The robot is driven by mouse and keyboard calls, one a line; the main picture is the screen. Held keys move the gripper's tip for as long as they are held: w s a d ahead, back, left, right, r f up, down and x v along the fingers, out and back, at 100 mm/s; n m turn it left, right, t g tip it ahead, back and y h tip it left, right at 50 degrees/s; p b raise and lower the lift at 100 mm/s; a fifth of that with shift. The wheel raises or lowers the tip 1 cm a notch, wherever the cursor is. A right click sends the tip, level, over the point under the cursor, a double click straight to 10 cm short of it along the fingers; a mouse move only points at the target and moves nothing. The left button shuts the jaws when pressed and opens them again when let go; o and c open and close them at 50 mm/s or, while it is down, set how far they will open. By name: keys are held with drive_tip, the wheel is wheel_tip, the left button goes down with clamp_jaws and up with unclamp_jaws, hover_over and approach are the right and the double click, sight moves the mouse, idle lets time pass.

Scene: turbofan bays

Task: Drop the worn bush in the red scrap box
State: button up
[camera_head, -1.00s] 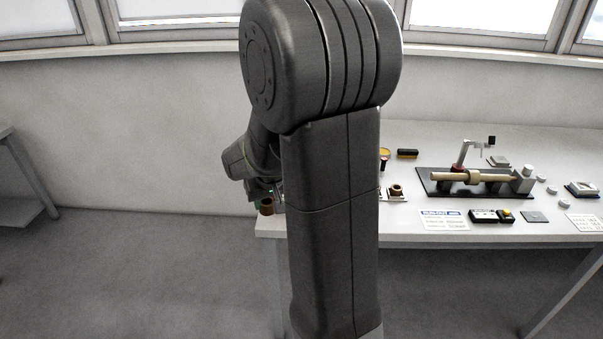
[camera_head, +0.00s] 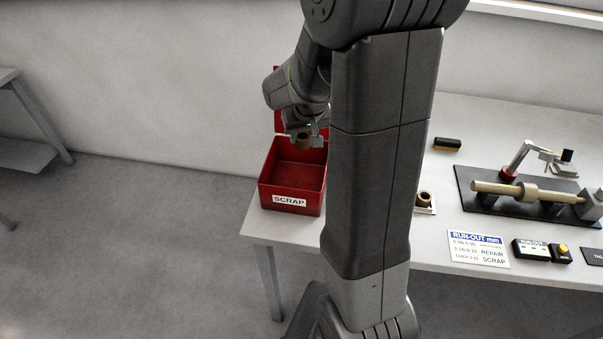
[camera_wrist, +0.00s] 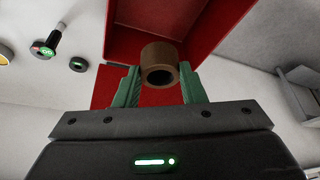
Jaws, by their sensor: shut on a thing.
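The worn bush (camera_wrist: 160,55) is a brown hollow cylinder held between the green fingers of my gripper (camera_wrist: 160,88) in the wrist view. In the head view the bush (camera_head: 302,139) hangs from my gripper (camera_head: 310,136) above the red scrap box (camera_head: 290,201). The box is open, with its lid raised at the back and a white SCRAP label on its front. It stands at the left end of the table. In the wrist view the box's red wall (camera_wrist: 120,45) shows behind the bush. The box floor in the head view looks bare where visible.
Another brown bush (camera_head: 424,199) sits on a small white stand right of my arm. A shaft on a dark fixture (camera_head: 520,190), a RUN-OUT sign (camera_head: 478,249) and a small readout box (camera_head: 530,250) lie farther right. My arm hides part of the table.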

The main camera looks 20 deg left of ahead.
sight(304, 147)
drive_tip(key=shift+f+b, duration=1.85)
drive_tip(key=shift+f, duration=0.95)
drive_tip(key=o, duration=1.2)
drive_tip(key=shift+s, duration=0.1)
drive_tip(key=v, duration=1.4)
drive_tip(key=shift+b, duration=0.35)
drive_tip(key=shift+f, duration=0.15)
